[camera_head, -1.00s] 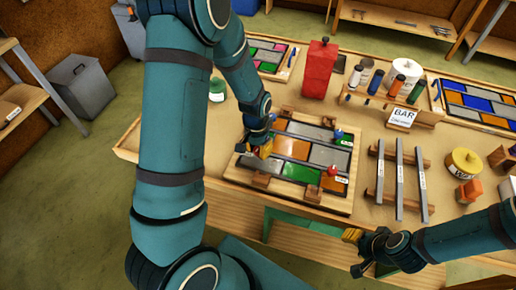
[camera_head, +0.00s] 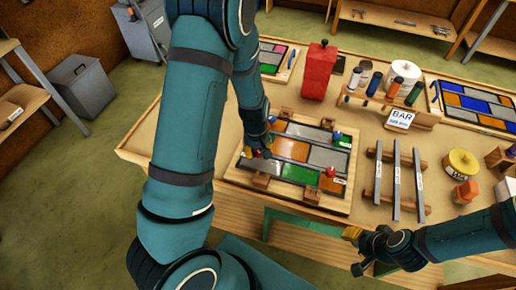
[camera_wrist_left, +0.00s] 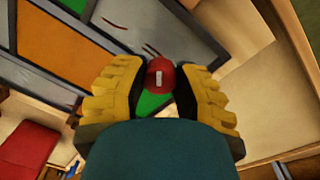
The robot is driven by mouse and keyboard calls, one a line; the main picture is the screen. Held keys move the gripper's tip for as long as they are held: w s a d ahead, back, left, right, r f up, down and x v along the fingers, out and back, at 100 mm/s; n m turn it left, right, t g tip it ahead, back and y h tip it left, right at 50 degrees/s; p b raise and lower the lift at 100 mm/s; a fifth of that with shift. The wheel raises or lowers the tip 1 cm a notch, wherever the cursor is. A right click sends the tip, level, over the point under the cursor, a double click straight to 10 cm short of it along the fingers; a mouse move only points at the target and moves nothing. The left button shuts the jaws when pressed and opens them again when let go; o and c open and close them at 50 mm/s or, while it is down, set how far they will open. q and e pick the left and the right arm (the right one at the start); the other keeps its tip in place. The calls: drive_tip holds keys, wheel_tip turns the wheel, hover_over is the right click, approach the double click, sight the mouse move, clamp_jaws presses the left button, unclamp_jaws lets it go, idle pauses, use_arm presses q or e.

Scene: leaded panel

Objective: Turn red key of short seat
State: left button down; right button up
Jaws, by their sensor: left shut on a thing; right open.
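The leaded panel (camera_head: 324,157), with orange, grey and green panes, lies in a wooden frame on the bench. My left gripper (camera_wrist_left: 160,85) is shut on a red key in the left wrist view. This key (camera_wrist_left: 160,72) has a round red top with a short white mark, and a finger stands on either side of it. In the head view my left gripper (camera_head: 262,148) is at the panel's left side, largely hidden by its own arm. Another red key (camera_head: 331,172) stands at the panel's right front, and a blue key (camera_head: 337,135) at its right back. My right gripper (camera_head: 354,250) is open and empty before the bench's front edge.
Metal bars (camera_head: 396,184) lie on a wooden rack right of the panel. A red container (camera_head: 319,71) stands behind it. A bottle rack (camera_head: 390,105), a yellow tin (camera_head: 461,164) and a second coloured panel (camera_head: 478,105) are further right.

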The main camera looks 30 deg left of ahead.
sight(257, 152)
use_arm(q)
drive_tip(key=n+p, duration=0.2)
drive_tip(key=n, duration=0.3)
drive_tip(key=shift+n, duration=0.3)
drive_tip(key=shift+n+p, duration=1)
drive_tip(key=shift+n, duration=1.1)
drive_tip(key=shift+s, duration=0.1)
drive_tip(key=c, duration=0.6)
unclamp_jaws()
drive_tip(key=shift+c, duration=0.2)
drive_tip(key=shift+r, duration=0.5)
wheel_tip(257, 152, up, 11)
drive_tip(key=shift+s, duration=0.25)
